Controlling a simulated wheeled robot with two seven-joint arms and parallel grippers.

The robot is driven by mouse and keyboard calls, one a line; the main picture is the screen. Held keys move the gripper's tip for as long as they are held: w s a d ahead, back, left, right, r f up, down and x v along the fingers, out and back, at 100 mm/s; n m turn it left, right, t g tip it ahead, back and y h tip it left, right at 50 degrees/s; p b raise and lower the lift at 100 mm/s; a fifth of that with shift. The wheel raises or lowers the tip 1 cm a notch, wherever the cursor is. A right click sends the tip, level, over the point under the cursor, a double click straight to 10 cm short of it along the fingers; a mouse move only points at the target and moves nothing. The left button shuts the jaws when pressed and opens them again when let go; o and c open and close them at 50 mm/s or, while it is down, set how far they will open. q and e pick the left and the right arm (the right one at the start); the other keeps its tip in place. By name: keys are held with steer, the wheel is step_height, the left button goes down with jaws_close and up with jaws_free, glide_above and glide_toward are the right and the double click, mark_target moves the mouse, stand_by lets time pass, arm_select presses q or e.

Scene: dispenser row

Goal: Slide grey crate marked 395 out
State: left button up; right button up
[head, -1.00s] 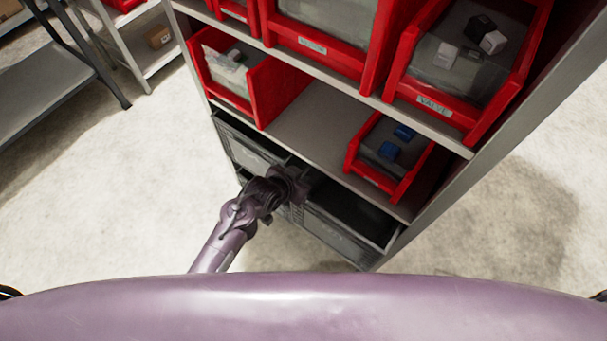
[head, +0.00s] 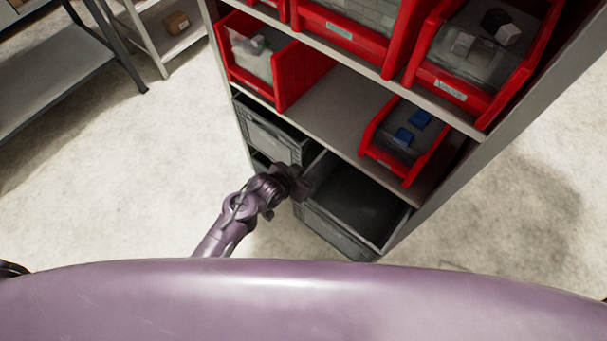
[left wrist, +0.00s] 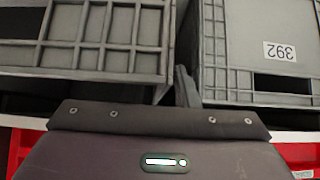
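In the head view a grey crate (head: 340,232) stands partly out of the lower shelf at the right, its dark interior showing; I cannot read a number on it there. My left gripper (head: 298,186) is at its left front corner, beside the neighbouring grey crate (head: 268,137). In the left wrist view one finger of the left gripper (left wrist: 185,88) shows in the gap between a ribbed crate wall (left wrist: 85,32) and a crate whose small label (left wrist: 279,51) seems to read 392. The other finger is hidden. Whether the gripper is closed on anything is unclear. My right gripper is out of view.
Red bins (head: 410,140) stand on the shelves above the grey crates. The shelf unit's side panel (head: 500,130) rises at the right. Open floor (head: 150,180) lies in front and to the left. A grey rack (head: 60,70) stands at the far left.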

arm_select(q)
steer(key=shift+o, duration=0.4)
steer(key=shift+r, duration=0.1)
steer(key=v, duration=0.7)
steer(key=shift+s+a+r+p, duration=0.2)
steer(key=shift+s+p, duration=0.05)
steer(key=shift+p, duration=0.1)
